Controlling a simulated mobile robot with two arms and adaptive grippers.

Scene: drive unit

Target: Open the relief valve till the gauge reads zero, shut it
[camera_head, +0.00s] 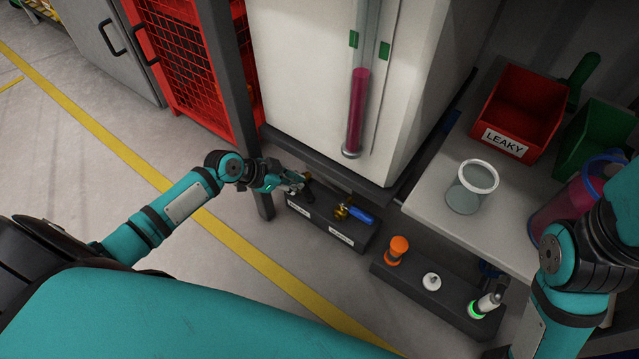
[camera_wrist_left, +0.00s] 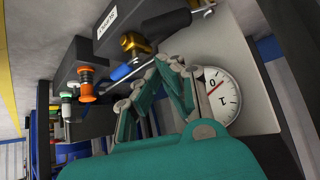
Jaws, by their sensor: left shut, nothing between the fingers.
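A round white gauge (camera_wrist_left: 222,95) shows behind my fingers in the left wrist view, partly hidden; its red needle lies close to the 0 mark. A brass valve with a blue handle (camera_head: 358,214) sits on a dark labelled block below the white cabinet; it also shows in the left wrist view (camera_wrist_left: 165,24). My right gripper is out of view.
A tube of pink liquid (camera_head: 357,110) runs up the white cabinet (camera_head: 300,60). The bench (camera_head: 425,195) holds a jar (camera_head: 466,196) and a red LEAKY bin (camera_head: 520,108).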

